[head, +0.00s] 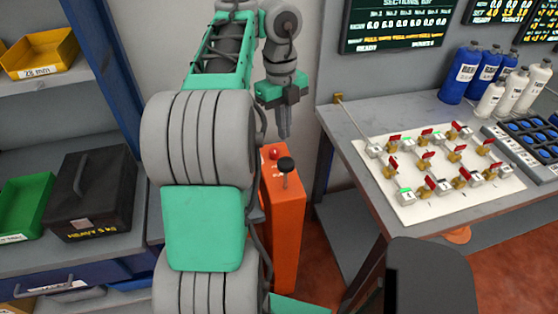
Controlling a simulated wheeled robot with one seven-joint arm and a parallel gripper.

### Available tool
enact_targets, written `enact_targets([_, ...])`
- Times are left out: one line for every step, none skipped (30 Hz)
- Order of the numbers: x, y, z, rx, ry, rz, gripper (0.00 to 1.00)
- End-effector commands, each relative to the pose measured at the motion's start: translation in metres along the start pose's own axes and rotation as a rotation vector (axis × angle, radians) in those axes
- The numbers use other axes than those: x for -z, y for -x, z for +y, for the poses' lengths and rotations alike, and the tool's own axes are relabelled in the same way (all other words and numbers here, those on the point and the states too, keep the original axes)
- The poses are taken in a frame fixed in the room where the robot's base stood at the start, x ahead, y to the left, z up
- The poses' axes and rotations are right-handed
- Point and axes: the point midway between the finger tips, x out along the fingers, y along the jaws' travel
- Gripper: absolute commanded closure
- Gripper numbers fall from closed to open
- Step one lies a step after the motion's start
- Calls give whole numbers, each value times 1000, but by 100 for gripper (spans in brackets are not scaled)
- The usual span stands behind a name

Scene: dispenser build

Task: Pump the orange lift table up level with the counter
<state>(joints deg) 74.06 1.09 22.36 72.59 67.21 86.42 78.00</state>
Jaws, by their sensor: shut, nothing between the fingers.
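The orange lift table's upright column (287,220) stands between the shelf on the left and the counter on the right. On its top are a black-knobbed lever (286,165) on a thin rod and a small red button (275,153). My gripper (284,135) is shut and empty, pointing down just above and behind the knob, seemingly apart from it. The counter (350,122) is a grey bench top at right. My arm hides the left of the orange column, and I cannot make out the lift table's platform or its height.
A white board (405,208) with several red-handled valves lies on the counter. Blue bottles (458,75) and white bottles stand behind it. At left, shelves hold a yellow bin (40,52), a green bin (25,205) and a black heavy box (92,190). Red floor shows under the counter.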

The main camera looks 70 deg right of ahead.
Motion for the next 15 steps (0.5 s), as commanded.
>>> enact_targets([0, 0, 0, 0, 4, 0, 100])
enact_targets([0, 0, 1, 0, 5, 0, 100])
enact_targets([-1, 0, 1, 0, 6, 0, 100])
enact_targets([-1, 0, 1, 0, 7, 0, 100])
enact_targets([-1, 0, 2, 0, 8, 0, 100])
enact_targets([-2, 0, 2, 0, 9, 0, 100])
enact_targets([-2, 0, 2, 0, 10, 0, 100])
enact_targets([-2, 0, 2, 0, 10, 0, 100])
enact_targets([-2, -1, 2, 0, 10, 0, 100])
enact_targets([-2, -3, 2, 0, 10, 0, 100])
enact_targets([-2, -4, 2, 0, 10, 0, 100])
enact_targets([-2, -7, 2, 0, 10, 1, 100])
enact_targets([-2, -10, 2, 0, 10, 1, 100])
enact_targets([-2, -13, 2, 0, 10, 1, 100])
enact_targets([-2, -18, 2, 0, 10, 1, 100])
